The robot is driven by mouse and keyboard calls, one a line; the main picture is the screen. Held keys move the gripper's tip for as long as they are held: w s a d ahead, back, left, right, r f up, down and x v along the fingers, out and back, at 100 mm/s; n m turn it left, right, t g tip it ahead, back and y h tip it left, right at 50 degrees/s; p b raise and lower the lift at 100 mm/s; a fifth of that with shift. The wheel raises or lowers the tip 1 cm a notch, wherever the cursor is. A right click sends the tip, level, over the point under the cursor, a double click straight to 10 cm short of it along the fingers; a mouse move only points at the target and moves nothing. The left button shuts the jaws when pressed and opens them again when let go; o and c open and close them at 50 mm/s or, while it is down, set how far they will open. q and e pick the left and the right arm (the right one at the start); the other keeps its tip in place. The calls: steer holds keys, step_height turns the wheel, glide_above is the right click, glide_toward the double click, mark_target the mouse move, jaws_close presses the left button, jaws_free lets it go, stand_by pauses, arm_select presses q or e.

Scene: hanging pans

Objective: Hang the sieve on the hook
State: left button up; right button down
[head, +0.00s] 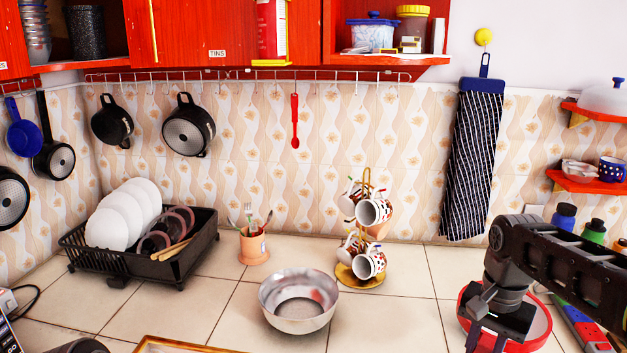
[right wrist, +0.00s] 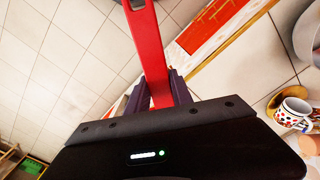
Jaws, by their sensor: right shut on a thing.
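A red-rimmed round thing with a pale inside, which looks like the sieve (head: 544,335), is at the lower right of the head view, partly hidden by my right gripper. My right gripper (head: 497,318) is shut on its red handle, which also shows in the right wrist view (right wrist: 150,55) running out between the dark fingers (right wrist: 158,98). Its far end is cut off by the frame. A rail with several hooks (head: 345,76) runs along the wall under the red cupboards. Several hooks on it are empty. My left gripper cannot be made out in the head view.
A red spoon (head: 295,122) and dark pans (head: 188,125) hang from the rail. A metal bowl (head: 298,318), a mug tree (head: 366,215), a utensil pot (head: 254,246) and a dish rack (head: 190,255) stand on the tiled counter. A striped apron (head: 473,160) hangs at right.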

steer(key=w+a+f+n, duration=0.7)
steer(key=a+f+n, duration=0.2)
steer(key=a+f, duration=0.3)
steer(key=shift+a+f+b, duration=0.25)
steer(key=shift+f+b, duration=0.05)
stand_by(0.9)
